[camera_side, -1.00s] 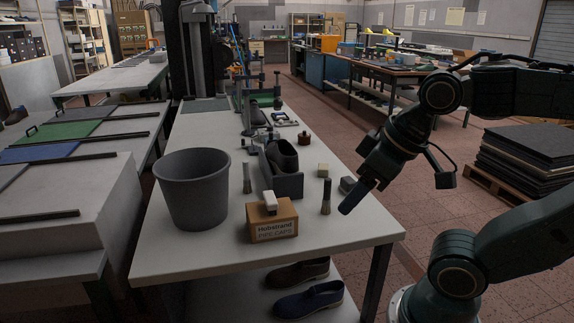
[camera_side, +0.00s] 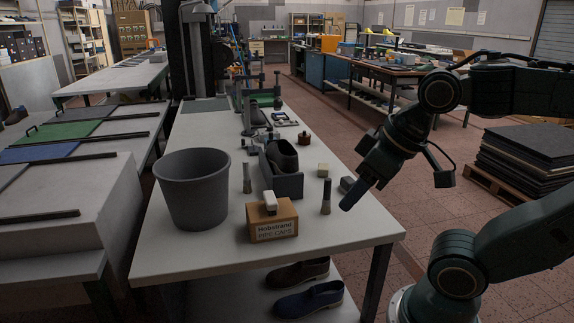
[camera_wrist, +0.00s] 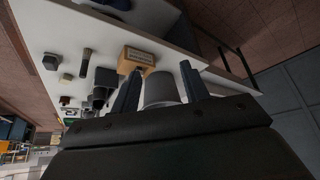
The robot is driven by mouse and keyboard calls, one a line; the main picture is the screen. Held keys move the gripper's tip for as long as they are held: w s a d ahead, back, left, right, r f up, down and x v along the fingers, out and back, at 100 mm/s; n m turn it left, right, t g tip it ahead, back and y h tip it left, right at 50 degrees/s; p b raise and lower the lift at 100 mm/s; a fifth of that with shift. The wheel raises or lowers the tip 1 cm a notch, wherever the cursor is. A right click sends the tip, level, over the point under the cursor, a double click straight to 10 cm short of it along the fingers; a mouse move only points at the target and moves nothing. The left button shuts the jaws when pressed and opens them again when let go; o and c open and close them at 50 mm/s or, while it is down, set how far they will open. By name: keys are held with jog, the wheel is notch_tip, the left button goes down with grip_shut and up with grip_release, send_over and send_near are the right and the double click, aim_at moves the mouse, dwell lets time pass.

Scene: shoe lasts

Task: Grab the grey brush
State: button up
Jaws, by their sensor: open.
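Two slim upright brushes stand on the white bench: one (camera_side: 326,196) near the right edge beside the cardboard box, the other (camera_side: 247,178) beside the bin. Both look greyish to dark, and I cannot tell for sure which is the grey one. A dark brush also shows in the wrist view (camera_wrist: 85,62). My gripper (camera_side: 349,203) is open and empty, above the bench's right edge, just right of the nearer brush and apart from it. In the wrist view its two fingers (camera_wrist: 160,88) are spread, with the bin seen between them.
A grey bin (camera_side: 192,190) stands at the left. A cardboard box (camera_side: 273,220) carries a pale object. A dark holder with a shoe (camera_side: 284,170) stands in the middle. A pale block (camera_side: 323,170) and a grey block (camera_side: 347,184) lie near the right edge. The front of the bench is clear.

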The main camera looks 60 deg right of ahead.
jog(key=w+d+r, duration=0.2)
jog(key=w+r, duration=0.4)
jog(key=w, duration=0.6)
jog(key=n+g, duration=0.1)
send_over(247, 161)
jog(key=s, duration=0.5)
notch_tip(247, 161, down, 12)
jog(key=r, duration=0.1)
jog(key=shift+x, duration=4.55)
jog(key=shift+a+f, duration=0.1)
jog(key=shift+x, duration=2.55)
